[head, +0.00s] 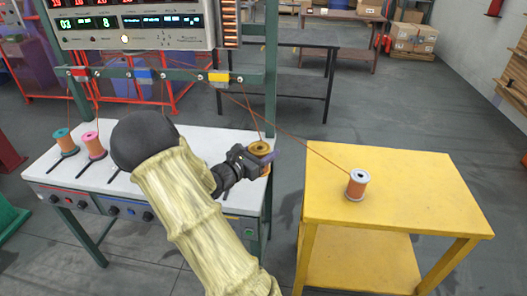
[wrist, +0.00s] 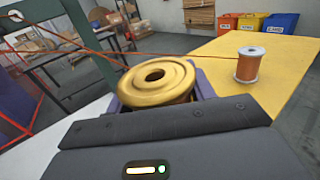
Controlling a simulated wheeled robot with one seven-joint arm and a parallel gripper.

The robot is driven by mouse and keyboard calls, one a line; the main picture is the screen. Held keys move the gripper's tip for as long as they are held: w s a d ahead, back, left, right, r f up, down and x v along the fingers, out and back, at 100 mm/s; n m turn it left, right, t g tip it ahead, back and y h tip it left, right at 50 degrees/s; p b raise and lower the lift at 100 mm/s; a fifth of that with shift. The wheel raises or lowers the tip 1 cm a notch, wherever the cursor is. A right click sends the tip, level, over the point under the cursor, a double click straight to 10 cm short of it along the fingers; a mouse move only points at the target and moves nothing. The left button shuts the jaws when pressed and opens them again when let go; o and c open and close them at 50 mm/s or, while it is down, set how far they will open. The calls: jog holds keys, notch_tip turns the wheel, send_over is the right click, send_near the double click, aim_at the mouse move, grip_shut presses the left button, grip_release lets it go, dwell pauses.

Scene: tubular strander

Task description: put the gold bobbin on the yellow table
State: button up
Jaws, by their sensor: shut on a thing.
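The gold bobbin (wrist: 158,82) is held in my gripper, its round gold flange with a dark centre hole facing the wrist camera. In the head view the gold bobbin (head: 260,149) shows small at the end of my gripper (head: 256,158), over the right end of the white bench. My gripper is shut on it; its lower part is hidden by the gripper. The yellow table (head: 400,190) stands to the right, apart from the bobbin. It also shows in the wrist view (wrist: 210,55).
A white-flanged bobbin with copper wire (head: 357,184) stands on the yellow table's left part; the table's right part is bare. A wire runs from it to the green frame (head: 271,70). Teal (head: 63,140) and pink (head: 93,145) bobbins stand on the white bench (head: 195,145).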

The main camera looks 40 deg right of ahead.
jog(key=w+a+f+n+t+y, duration=0.2)
jog(key=a+f+n+t+y, duration=0.2)
jog(key=a, duration=0.6)
jog(key=w+a+f+n+t+y, duration=0.3)
jog(key=a+f+n+t+y, duration=0.1)
jog(key=a, duration=0.6)
jog(key=w+a+f+n+t+y, duration=0.3)
jog(key=a+f+t, duration=0.4)
jog(key=a, duration=0.3)
jog(key=shift+a+f+n+t+y, duration=0.35)
jog(key=shift+f+n+y, duration=0.5)
jog(key=shift+n, duration=0.35)
jog(key=shift+w+d+r, duration=0.1)
jog(key=shift+r, duration=0.15)
